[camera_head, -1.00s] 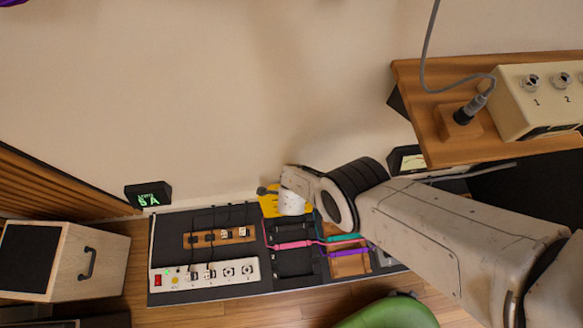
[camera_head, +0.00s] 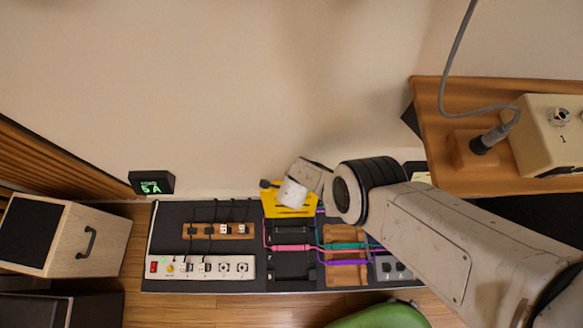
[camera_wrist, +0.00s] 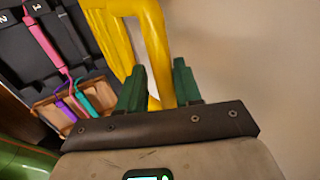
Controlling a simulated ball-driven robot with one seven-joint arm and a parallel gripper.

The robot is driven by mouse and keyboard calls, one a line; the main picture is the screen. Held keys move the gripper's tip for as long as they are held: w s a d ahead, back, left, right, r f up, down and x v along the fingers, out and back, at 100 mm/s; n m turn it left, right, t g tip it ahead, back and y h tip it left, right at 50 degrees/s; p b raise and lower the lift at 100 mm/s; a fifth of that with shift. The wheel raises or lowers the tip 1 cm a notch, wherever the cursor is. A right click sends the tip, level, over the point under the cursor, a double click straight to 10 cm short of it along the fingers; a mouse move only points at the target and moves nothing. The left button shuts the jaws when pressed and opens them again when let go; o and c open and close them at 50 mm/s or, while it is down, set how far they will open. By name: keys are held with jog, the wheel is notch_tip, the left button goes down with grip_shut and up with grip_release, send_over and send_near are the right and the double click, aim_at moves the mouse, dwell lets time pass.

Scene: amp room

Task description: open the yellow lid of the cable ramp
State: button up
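The cable ramp (camera_head: 267,270) lies on the floor, its dark channels exposed with pink, teal and purple cables across them. Its yellow lid (camera_head: 277,207) is raised at the ramp's back edge, near the wall, partly hidden by my gripper (camera_head: 268,185). In the wrist view, a yellow bar of the lid (camera_wrist: 153,40) runs down between the two green fingers of my gripper (camera_wrist: 160,80). The fingers flank the bar closely and seem shut on it. The rest of the lid is cut off at the top of that view.
A power strip (camera_head: 235,267) and a wooden block with plugs (camera_head: 200,231) are on the ramp's left. A speaker cabinet (camera_head: 95,225) stands further left. A wooden shelf (camera_head: 435,100) with a beige box is at right. A green rounded object (camera_head: 385,318) is in front.

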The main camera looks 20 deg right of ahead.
jog(key=shift+o, duration=0.5)
jog(key=shift+w+a, duration=0.15)
jog(key=shift+r, duration=0.1)
